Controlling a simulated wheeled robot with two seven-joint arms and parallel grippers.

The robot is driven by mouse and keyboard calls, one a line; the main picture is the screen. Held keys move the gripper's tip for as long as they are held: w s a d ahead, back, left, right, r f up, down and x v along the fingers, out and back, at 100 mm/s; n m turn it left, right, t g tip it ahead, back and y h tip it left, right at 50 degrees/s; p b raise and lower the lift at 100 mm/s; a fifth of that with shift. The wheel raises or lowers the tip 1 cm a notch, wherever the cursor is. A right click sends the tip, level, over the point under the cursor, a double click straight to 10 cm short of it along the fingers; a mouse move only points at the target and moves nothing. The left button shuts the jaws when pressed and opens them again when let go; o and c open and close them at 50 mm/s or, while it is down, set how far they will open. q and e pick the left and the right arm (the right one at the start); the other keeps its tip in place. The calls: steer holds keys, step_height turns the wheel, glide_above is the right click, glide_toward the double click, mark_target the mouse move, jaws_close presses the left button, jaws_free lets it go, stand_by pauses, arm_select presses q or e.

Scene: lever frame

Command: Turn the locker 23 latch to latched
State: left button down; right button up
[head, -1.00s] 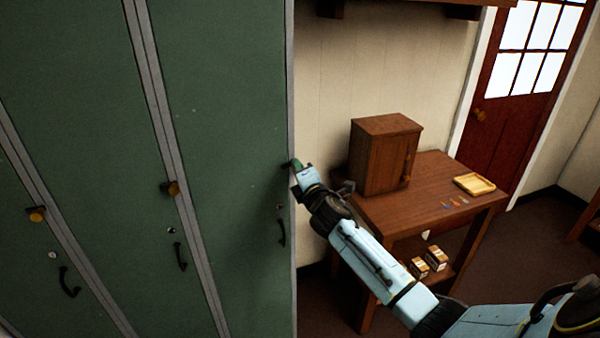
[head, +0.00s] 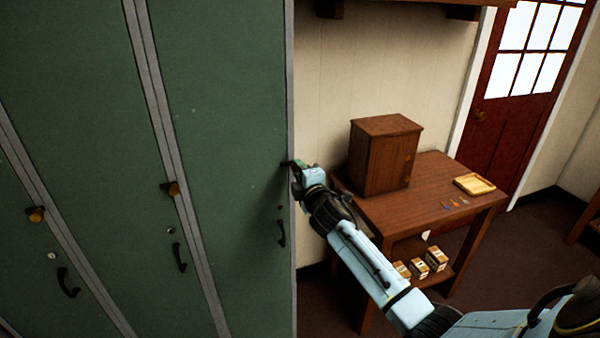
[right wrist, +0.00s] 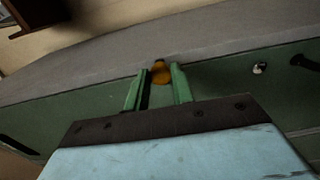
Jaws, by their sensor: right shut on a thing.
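My right gripper (head: 294,166) is at the right edge of the rightmost green locker door (head: 225,130), at latch height. In the right wrist view its two green fingers (right wrist: 158,88) stand on either side of a brass-coloured latch knob (right wrist: 160,72), and it is shut on this knob. In the head view the gripper hides most of this latch; a small dark part shows at its tip. No locker number is readable, and I cannot tell the latch's angle. My left gripper is not in view.
Two other lockers carry brass latch knobs (head: 171,188) (head: 37,214) and dark handles. A wooden table (head: 470,215) right of the lockers bears a small cabinet (head: 383,155) and a yellow tray (head: 474,184). Small boxes (head: 436,258) sit on its lower shelf, close to my right arm.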

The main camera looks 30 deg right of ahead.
steer(key=o, duration=1)
steer(key=b+v, duration=0.1)
steer(key=v, duration=1.2)
steer(key=shift+s+a, duration=0.1)
steer(key=shift+s, duration=0.1)
